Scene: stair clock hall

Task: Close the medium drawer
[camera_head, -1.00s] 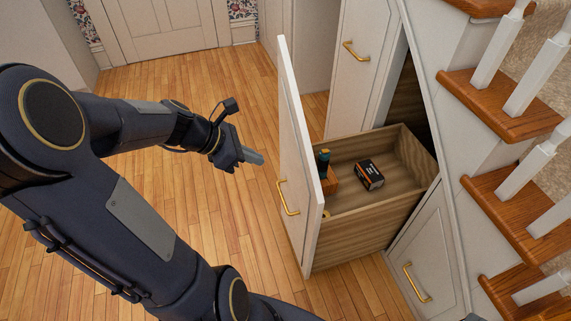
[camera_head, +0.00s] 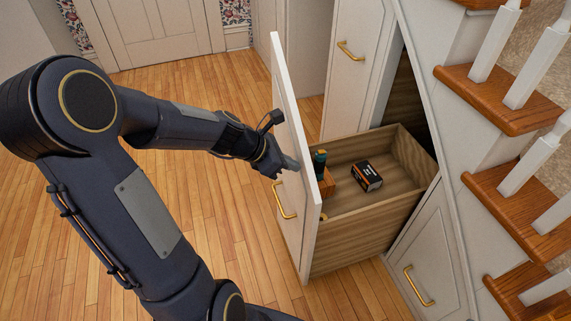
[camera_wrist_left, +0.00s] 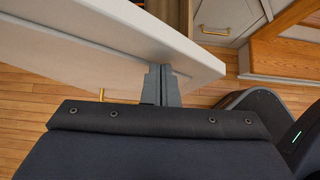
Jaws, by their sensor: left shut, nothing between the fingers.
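The medium drawer stands pulled out from under the stairs, its tall white front (camera_head: 292,150) facing left and its wooden box (camera_head: 365,232) open on top. A brass handle (camera_head: 284,199) is on the front. My left gripper (camera_head: 289,163) is shut and empty, with its fingertips at the outer face of the drawer front, above the handle. In the left wrist view the closed fingers (camera_wrist_left: 161,85) reach the white front panel (camera_wrist_left: 110,40); whether they press on it I cannot tell. My right gripper is not in view.
Inside the drawer lie a black and orange box (camera_head: 367,176) and a teal-topped item (camera_head: 320,164) by an orange block. A closed lower drawer (camera_head: 425,265) and the stairs (camera_head: 500,100) are at the right. Wooden floor left of the drawer is clear.

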